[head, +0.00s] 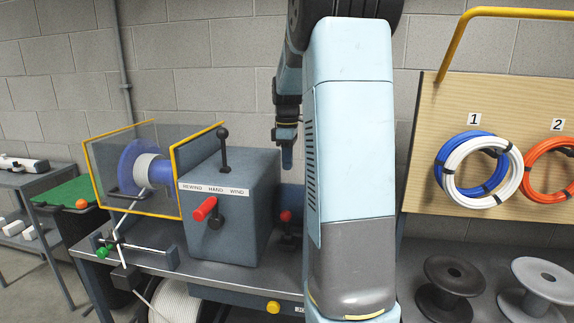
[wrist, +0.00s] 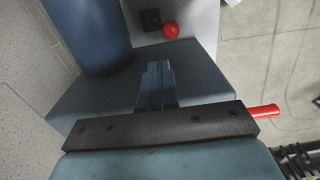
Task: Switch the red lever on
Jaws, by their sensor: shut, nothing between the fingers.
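A lever with a red ball knob (head: 286,216) stands on a dark base on the bench, right of the blue-grey winder box and partly beside my arm. The wrist view shows its red knob (wrist: 171,30) near a black plate, ahead of my fingertips. Another red handle (head: 204,209) sticks out of the box front below a REWIND, HAND, WIND label; it also shows in the wrist view (wrist: 265,111). My gripper (head: 287,160) is shut and empty, pointing down, above and apart from the red ball knob. I cannot tell which position the lever is in.
The winder box (head: 245,195) carries a black lever (head: 223,150) on top. A yellow-framed guard (head: 130,175) and a green knob (head: 103,252) are left. A blue cylinder (wrist: 88,32) stands near the knob. Spools (head: 455,285) lie right of my arm.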

